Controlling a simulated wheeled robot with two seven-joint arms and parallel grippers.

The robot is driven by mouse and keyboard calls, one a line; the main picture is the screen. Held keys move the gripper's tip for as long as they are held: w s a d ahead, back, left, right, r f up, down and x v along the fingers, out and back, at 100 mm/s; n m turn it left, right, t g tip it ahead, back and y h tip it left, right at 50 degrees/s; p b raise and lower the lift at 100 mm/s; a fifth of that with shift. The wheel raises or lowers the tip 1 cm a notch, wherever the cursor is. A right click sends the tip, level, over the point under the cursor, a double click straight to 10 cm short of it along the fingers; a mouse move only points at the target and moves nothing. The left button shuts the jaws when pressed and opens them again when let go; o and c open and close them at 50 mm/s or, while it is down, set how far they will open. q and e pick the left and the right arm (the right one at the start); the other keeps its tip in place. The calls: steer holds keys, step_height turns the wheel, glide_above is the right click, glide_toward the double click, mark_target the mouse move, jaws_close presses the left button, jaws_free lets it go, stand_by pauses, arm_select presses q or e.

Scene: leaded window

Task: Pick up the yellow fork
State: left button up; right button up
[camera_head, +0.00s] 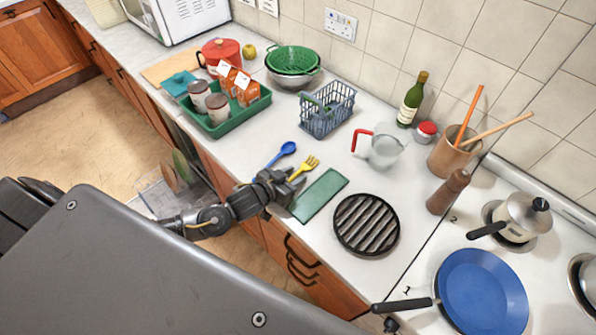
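The yellow fork (305,167) lies on the white counter, its tines pointing up and to the right in the head view. Its handle end is hidden behind my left gripper. My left gripper (286,180) is at the counter's front edge, right at the fork's handle. The fingers are small and dark here, so I cannot tell whether they are open or closed on the handle. My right gripper is not in view.
A blue spoon (286,149) lies just left of the fork and a green mat (320,195) just right. A round black grill plate (366,224), a blue basket (328,110) and a measuring jug (384,148) stand around. Bare counter lies behind the fork.

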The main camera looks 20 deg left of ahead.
arm_select(q)
steer(key=shift+c, duration=0.3)
jaws_close()
steer(key=shift+r, duration=0.1)
